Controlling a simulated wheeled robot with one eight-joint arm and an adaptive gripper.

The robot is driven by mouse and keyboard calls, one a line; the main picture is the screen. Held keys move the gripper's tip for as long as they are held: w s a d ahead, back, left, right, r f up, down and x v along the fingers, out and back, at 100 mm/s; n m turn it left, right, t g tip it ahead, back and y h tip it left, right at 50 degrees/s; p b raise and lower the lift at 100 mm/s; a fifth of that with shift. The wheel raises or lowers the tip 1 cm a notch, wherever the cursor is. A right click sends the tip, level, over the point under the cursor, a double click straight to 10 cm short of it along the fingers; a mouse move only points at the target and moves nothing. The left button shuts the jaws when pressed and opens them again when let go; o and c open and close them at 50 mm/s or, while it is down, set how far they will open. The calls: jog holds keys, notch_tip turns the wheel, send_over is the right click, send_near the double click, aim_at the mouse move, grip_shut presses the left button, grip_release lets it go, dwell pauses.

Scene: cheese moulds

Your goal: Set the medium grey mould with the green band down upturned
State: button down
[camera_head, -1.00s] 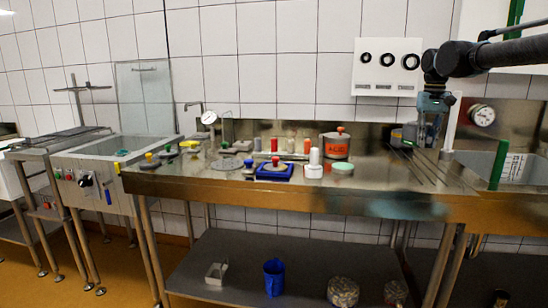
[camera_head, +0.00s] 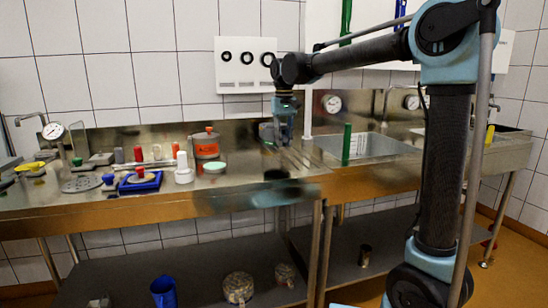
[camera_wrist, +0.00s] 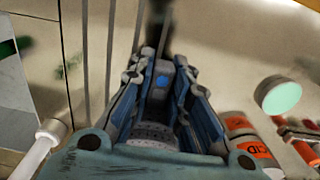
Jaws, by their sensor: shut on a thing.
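My gripper (camera_head: 284,138) points down over the right part of the steel worktop, near the sink. In the wrist view my gripper (camera_wrist: 150,60) has its blue-grey fingers close together. A grey, dotted surface, seemingly the grey mould (camera_wrist: 152,134), shows between the fingers. Its green band and which way up it sits cannot be made out. In the head view the fingers and their load blur together, and I cannot tell any gap to the worktop.
Left of my gripper stand an orange-labelled container (camera_head: 206,147), a mint-topped round piece (camera_head: 214,167), a white bottle (camera_head: 183,169) and a blue tray (camera_head: 139,187). A sink (camera_head: 375,147) lies to the right, with a green upright (camera_head: 347,143) at its edge. Bare worktop (camera_head: 245,180) shows in front.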

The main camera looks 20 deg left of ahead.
jog(key=shift+f, duration=3.25)
jog(key=c, duration=1.5)
grip_release()
